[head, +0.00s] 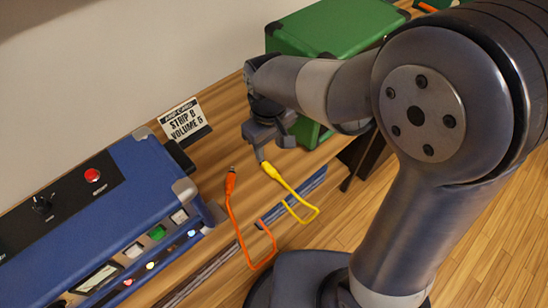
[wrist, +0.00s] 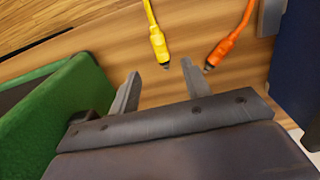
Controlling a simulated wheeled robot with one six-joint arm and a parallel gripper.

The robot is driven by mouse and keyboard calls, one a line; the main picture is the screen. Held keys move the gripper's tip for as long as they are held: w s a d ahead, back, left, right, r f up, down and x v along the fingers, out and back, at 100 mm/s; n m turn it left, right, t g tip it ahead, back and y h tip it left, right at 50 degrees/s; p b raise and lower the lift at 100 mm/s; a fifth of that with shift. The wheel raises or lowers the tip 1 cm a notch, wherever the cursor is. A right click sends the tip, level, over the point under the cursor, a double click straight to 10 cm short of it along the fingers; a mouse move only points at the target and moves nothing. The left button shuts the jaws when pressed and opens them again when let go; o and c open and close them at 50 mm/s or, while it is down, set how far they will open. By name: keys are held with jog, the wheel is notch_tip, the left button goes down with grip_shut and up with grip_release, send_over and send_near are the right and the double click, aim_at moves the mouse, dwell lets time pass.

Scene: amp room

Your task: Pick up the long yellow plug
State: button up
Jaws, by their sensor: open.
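The yellow plug (head: 270,170) lies on the wooden shelf with its yellow cable looping over the front edge. My gripper (head: 268,150) is open and empty, close to the plug tip in the head view. Whether a finger touches the plug cannot be told. An orange plug (head: 231,182) with an orange cable lies to the left of the yellow one; it also shows in the wrist view (wrist: 220,51) on the right.
A blue amp (head: 130,215) with knobs and coloured lights stands at the left. A green case (head: 330,30) stands behind my arm, and its side (wrist: 60,120) is close to my gripper at the left of the wrist view. A sign card (head: 183,122) stands near the wall.

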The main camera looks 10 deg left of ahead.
aim_at(270, 168)
notch_tip(270, 168, down, 9)
jog(key=shift+f+b, duration=0.2)
jog(key=shift+b, duration=0.15)
grip_shut()
dwell(0.5)
